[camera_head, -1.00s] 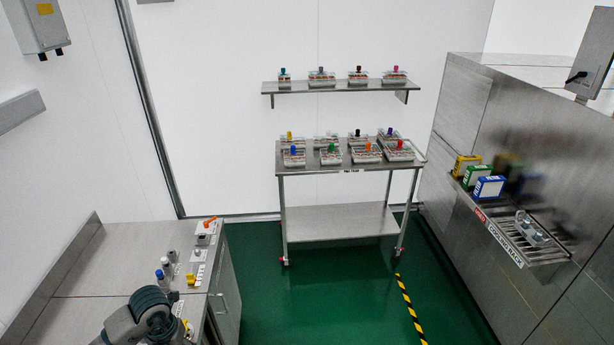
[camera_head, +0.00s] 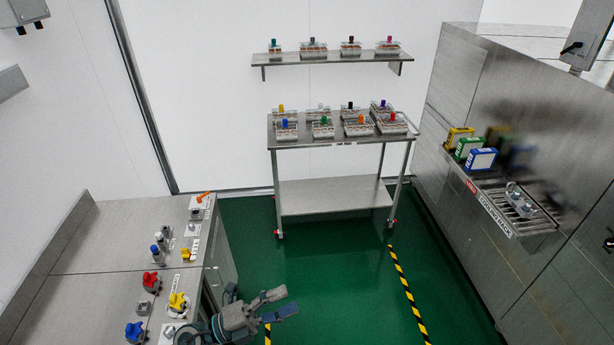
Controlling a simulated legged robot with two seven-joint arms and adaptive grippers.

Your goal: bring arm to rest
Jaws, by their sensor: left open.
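My left gripper (camera_head: 275,302) shows at the bottom, just right of the left counter's front edge and over the green floor. My right arm and gripper are not in view.
The left steel counter (camera_head: 95,245) carries red (camera_head: 151,281), yellow (camera_head: 178,302) and blue (camera_head: 135,331) knobs. A steel cart (camera_head: 335,197) with several small trays stands at the back wall. A steel machine (camera_head: 465,100) stands at right. The green floor (camera_head: 335,270) between is clear.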

